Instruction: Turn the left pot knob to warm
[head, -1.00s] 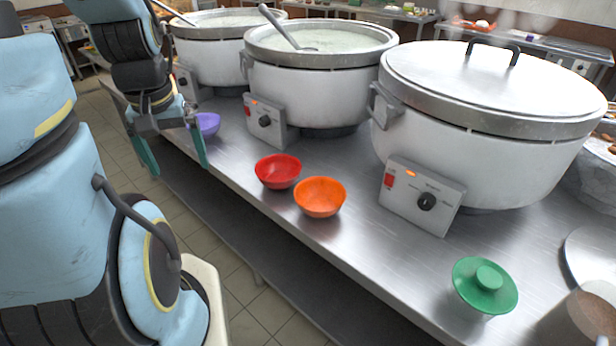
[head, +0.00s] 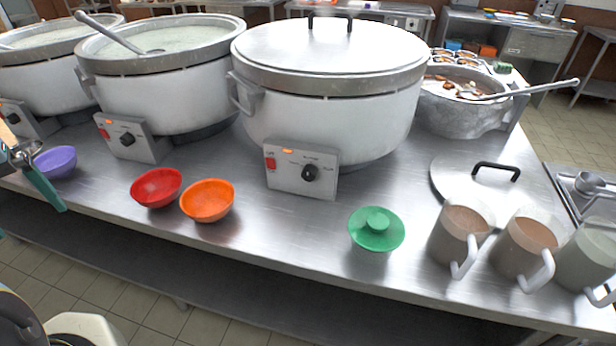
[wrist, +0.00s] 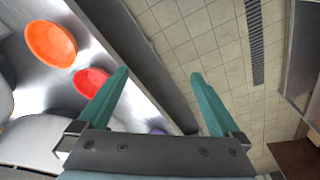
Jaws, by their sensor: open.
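The left pot (head: 50,82), a white open stockpot with pale congee, is at the far left of the head view, cut by the frame edge. In the head view one finger shows near the purple bowl (head: 55,161), in front of and below the left pot's box. No pot shows clearly in the wrist view.
The middle pot (head: 165,85) and lidded right pot (head: 330,105) have their own knobs. Tiled floor is clear in front.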

